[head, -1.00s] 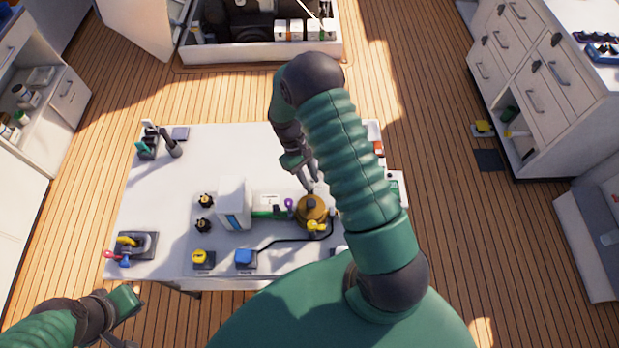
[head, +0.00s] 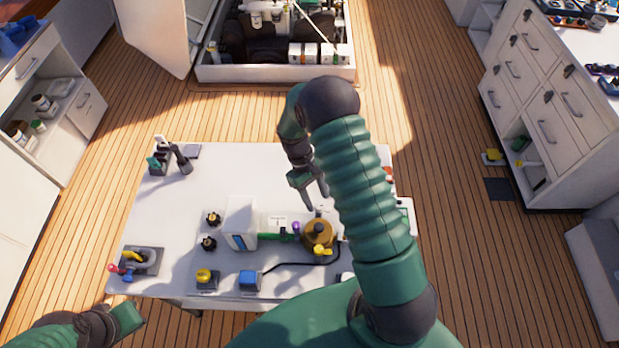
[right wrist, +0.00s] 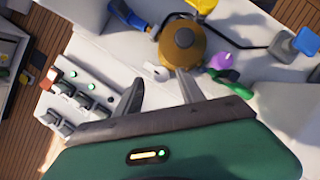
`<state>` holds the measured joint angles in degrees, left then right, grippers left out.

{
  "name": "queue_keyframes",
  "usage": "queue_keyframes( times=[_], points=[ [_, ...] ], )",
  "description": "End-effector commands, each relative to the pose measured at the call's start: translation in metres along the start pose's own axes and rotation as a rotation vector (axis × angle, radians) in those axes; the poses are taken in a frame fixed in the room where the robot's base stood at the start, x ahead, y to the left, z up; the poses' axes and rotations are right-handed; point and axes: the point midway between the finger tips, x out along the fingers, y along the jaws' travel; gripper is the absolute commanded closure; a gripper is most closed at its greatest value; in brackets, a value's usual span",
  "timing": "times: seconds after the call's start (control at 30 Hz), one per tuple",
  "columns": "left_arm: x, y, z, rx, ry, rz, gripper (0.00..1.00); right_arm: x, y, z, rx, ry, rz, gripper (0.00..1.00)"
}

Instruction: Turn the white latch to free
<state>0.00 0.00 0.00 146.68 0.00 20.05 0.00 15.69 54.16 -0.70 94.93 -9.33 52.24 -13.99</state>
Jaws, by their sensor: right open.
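A small white latch (right wrist: 155,72) shows in the right wrist view beside the brass dome (right wrist: 184,42). My right gripper (right wrist: 160,84) is open and empty, with one finger on each side of the latch in the picture. I cannot tell whether either finger touches it. In the head view my right gripper (head: 318,200) points down just behind the brass dome (head: 319,233), and the latch is too small to make out surely. My left gripper (head: 128,317) is low at the left, off the table's front edge, and its jaws are unclear.
The white table (head: 160,220) holds a white box (head: 241,222), a purple knob (right wrist: 221,61), a yellow handle (head: 322,250) and a blue block (head: 249,280) with a black cable. A switch panel (right wrist: 75,100) stands on the dome's other side. The table's back middle is clear.

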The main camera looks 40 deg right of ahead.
Motion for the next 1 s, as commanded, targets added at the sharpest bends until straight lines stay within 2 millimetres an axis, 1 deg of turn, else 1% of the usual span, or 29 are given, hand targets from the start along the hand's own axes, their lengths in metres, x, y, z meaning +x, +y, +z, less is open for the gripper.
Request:
queue_keyframes(
  times=[0.03, 0.07, 0.3, 0.4, 0.5, 0.6, 0.67, 1.0],
  points=[
    [0.004, 0.000, 0.001, 0.000, 0.000, 0.000, 1.00, -0.011, 0.000, -0.002, 0.000, 0.006, 0.002, 0.54],
    [0.005, 0.000, 0.001, 0.000, 0.000, 0.000, 1.00, -0.019, 0.001, -0.003, 0.000, 0.006, 0.002, 0.54],
    [0.015, 0.000, 0.004, 0.000, 0.000, 0.000, 1.00, -0.090, 0.001, -0.004, 0.000, 0.008, 0.002, 0.54],
    [0.018, 0.000, 0.004, 0.000, 0.000, 0.000, 1.00, -0.116, 0.001, -0.004, -0.001, 0.006, 0.002, 0.54],
    [0.019, 0.000, 0.004, 0.000, 0.000, 0.000, 1.00, -0.135, 0.001, -0.004, -0.001, 0.004, 0.001, 0.54],
    [0.019, 0.000, 0.005, 0.000, 0.000, 0.000, 1.00, -0.145, 0.001, -0.004, -0.001, 0.002, 0.001, 0.54],
    [0.019, 0.000, 0.005, 0.000, 0.000, 0.000, 1.00, -0.148, 0.001, -0.004, -0.001, 0.001, 0.000, 0.54],
    [0.019, 0.000, 0.004, 0.000, 0.000, 0.000, 1.00, -0.148, 0.001, -0.003, -0.001, 0.001, 0.000, 0.54]
  ],
)
